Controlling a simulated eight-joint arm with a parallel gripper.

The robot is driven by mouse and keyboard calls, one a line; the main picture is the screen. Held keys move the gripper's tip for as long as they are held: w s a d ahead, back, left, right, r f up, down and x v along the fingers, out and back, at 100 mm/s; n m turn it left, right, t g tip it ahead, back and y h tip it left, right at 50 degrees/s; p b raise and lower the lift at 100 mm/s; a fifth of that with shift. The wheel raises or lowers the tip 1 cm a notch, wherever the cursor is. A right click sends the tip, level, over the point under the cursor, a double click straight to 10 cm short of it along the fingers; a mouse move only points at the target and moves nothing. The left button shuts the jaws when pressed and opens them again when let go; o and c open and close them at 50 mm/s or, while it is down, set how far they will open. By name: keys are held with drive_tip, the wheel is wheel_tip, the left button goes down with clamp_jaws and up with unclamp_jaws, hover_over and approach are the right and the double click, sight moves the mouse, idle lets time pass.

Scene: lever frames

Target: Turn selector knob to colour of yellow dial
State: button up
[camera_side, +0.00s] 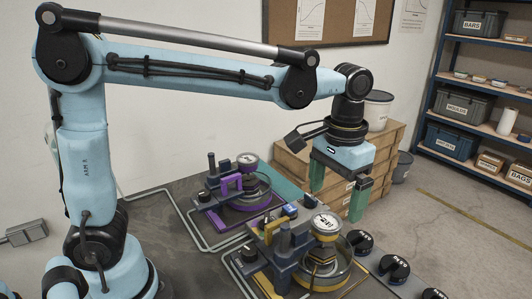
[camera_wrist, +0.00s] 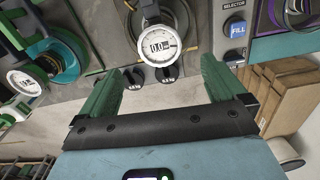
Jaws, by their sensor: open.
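My gripper (camera_side: 335,205) is open and empty, its green fingers pointing down in the side view, above and behind the yellow-trimmed lever station (camera_side: 310,268). That station carries a round white dial (camera_side: 325,222). In the wrist view, a white dial (camera_wrist: 158,45) reading about 0.0 lies ahead of the open gripper (camera_wrist: 170,65); I cannot tell its station's colour there. A panel labelled SELECTOR (camera_wrist: 233,6) is at upper right, with a blue disc marked FILL (camera_wrist: 236,28). No knob pointer is readable.
A purple lever station (camera_side: 235,190) stands behind the yellow one. A green station's dial (camera_wrist: 24,82) is at the left in the wrist view. Several round black pieces (camera_side: 395,268) lie along the table's right side.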

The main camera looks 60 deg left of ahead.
sight(267, 217)
drive_tip(key=a+n, duration=0.1)
drive_tip(key=a, duration=0.1)
drive_tip(key=a+n, duration=0.1)
drive_tip(key=a, duration=0.1)
drive_tip(key=s+a+n, duration=0.1)
drive_tip(key=a+n, duration=0.1)
drive_tip(key=shift+s+a+f, duration=0.1)
drive_tip(key=shift+a+f, duration=0.05)
drive_tip(key=shift+a, duration=0.2)
drive_tip(key=c, duration=0.7)
drive_tip(key=s+a+n, duration=0.1)
drive_tip(key=a+n, duration=0.1)
drive_tip(key=s+a+n, duration=0.1)
drive_tip(key=a+n, duration=0.1)
drive_tip(key=a, duration=0.1)
drive_tip(key=s+a+n, duration=0.1)
drive_tip(key=a+n, duration=0.1)
drive_tip(key=a, duration=0.1)
drive_tip(key=shift+s+f, duration=0.25)
drive_tip(key=shift+f, duration=0.15)
drive_tip(key=c, duration=0.3)
drive_tip(key=shift+n, duration=0.3)
wheel_tip(267, 217, down, 12)
drive_tip(key=shift+c, duration=0.2)
clamp_jaws()
